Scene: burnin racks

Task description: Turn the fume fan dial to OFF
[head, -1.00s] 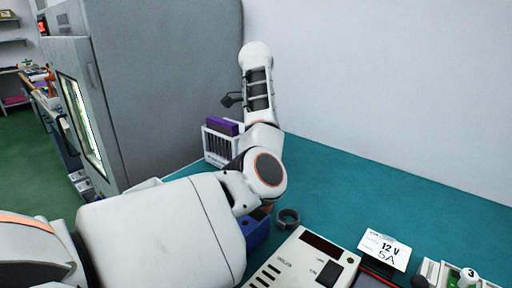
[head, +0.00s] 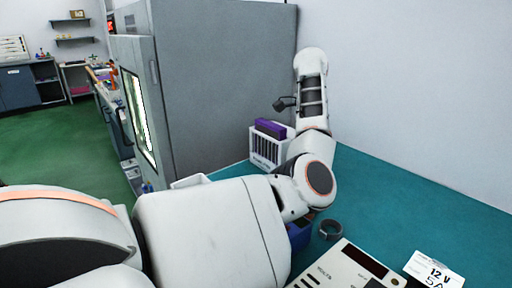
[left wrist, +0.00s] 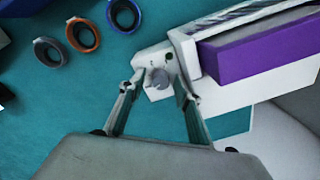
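My left gripper (left wrist: 157,90) shows in the left wrist view with its two fingers spread apart. A small white part with a rounded grey knob (left wrist: 158,79) appears between and beyond the fingertips, beside the rack. I cannot tell whether this is the fume fan dial, and no OFF marking is readable. I cannot tell whether the fingers touch it. In the head view my left arm rises over the bench, and its fingers cannot be made out. My right gripper is in neither view.
A white rack (head: 266,148) with purple contents (head: 270,128) stands on the teal bench (head: 385,205) by a grey cabinet (head: 225,75). A dark ring (head: 330,229), a blue bin (head: 299,235), a beige instrument (head: 345,268) and a "12 V" card (head: 434,270) are near the front.

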